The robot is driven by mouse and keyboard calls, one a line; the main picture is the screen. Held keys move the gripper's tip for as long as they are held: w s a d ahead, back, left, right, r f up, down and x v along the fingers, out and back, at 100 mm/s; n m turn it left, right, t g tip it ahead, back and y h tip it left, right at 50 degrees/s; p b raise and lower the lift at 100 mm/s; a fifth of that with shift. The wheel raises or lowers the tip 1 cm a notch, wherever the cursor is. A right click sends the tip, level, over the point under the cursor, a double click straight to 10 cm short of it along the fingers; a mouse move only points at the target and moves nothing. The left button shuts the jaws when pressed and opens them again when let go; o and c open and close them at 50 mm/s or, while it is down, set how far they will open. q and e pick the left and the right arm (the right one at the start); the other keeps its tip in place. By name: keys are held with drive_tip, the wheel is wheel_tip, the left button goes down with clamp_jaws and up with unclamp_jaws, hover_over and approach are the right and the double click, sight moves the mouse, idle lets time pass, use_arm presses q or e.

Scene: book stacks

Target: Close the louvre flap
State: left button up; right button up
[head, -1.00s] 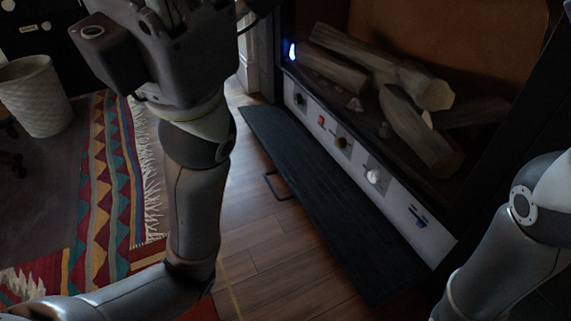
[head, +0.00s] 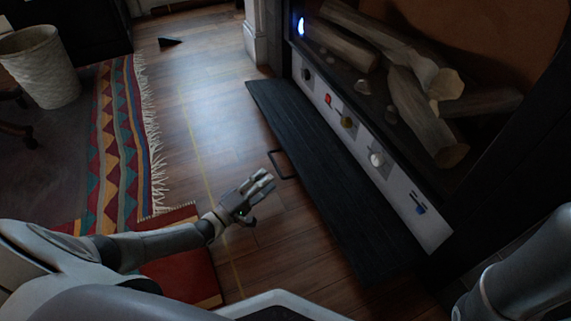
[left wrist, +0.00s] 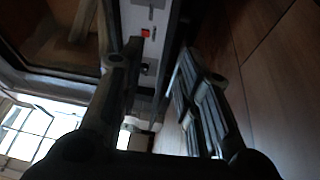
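The louvre flap (head: 322,178) is a long dark slatted panel. It lies folded down and open along the base of the fireplace, just above the wood floor. Its thin black handle (head: 276,165) sticks out from the long edge facing the room. My left gripper (head: 268,181) is low over the floor, just beside the handle, with its fingers pointing toward the flap. In the left wrist view my left gripper (left wrist: 158,55) has its two fingers apart with nothing seen between them. Whether a finger touches the handle cannot be told. My right gripper is out of view.
The fireplace's white control panel (head: 373,158) with knobs and a red switch is exposed above the flap. Logs (head: 415,85) lie behind it. A patterned rug (head: 118,145) and a white basket (head: 40,66) are at left.

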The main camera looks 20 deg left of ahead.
sight(277, 167)
use_arm(q)
drive_tip(key=shift+n+g+y, duration=0.3)
drive_tip(key=shift+n, duration=0.1)
drive_tip(key=a, duration=0.1)
drive_tip(key=s+a+f, duration=0.1)
drive_tip(key=a+f, duration=0.1)
drive_tip(key=shift+s+f, duration=0.2)
drive_tip(key=shift+s, duration=0.1)
drive_tip(key=shift+w+a+f, duration=0.15)
drive_tip(key=b+x, duration=0.5)
drive_tip(key=x, duration=0.4)
drive_tip(key=shift+w+f, duration=0.1)
drive_tip(key=shift+w, duration=0.1)
drive_tip(key=shift+w+d, duration=0.25)
drive_tip(key=shift+w, duration=0.2)
clamp_jaws()
